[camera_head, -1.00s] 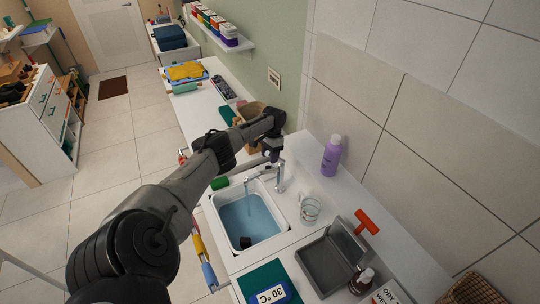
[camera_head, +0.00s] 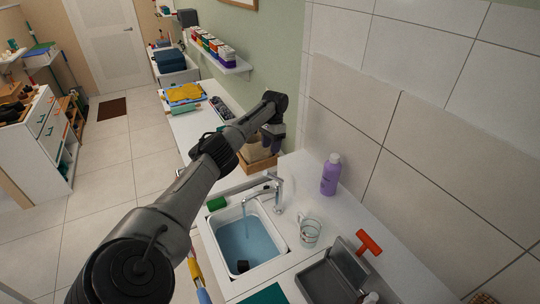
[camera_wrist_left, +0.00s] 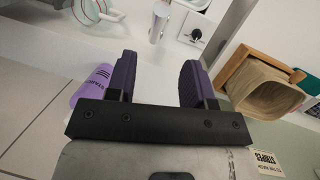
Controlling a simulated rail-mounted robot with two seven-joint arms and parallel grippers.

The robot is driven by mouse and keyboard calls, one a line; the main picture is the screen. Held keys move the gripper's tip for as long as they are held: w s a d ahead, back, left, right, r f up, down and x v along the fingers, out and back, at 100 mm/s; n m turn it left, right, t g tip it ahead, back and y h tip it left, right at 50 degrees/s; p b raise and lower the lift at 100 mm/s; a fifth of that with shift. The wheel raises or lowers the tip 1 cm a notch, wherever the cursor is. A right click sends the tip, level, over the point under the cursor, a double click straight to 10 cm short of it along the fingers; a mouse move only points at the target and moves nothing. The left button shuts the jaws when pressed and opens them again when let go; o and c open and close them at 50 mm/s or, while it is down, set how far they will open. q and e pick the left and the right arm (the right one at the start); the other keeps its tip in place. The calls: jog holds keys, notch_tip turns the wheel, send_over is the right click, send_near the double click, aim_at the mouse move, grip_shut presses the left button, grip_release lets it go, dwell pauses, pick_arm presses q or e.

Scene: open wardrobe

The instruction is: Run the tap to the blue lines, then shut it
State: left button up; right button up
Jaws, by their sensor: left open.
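The chrome tap (camera_head: 279,192) stands behind the white sink basin (camera_head: 220,228). A thin stream (camera_head: 245,215) falls from its spout into blue-tinted water (camera_head: 252,244) in the basin. I cannot make out the blue lines in the basin. My left gripper (camera_head: 272,148) is above and beyond the tap, near the wooden box, apart from the tap. In the left wrist view its two dark fingers (camera_wrist_left: 156,68) are spread with nothing between them. A metal post (camera_wrist_left: 159,22), perhaps the tap, shows beyond them. My right gripper is not in view.
A purple bottle (camera_head: 330,174) and a glass cup (camera_head: 310,232) stand right of the tap. A wooden box (camera_head: 258,160) is behind it.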

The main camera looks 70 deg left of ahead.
pick_arm(q)
jog(key=shift+a+r, duration=0.1)
jog(key=shift+r, duration=0.3)
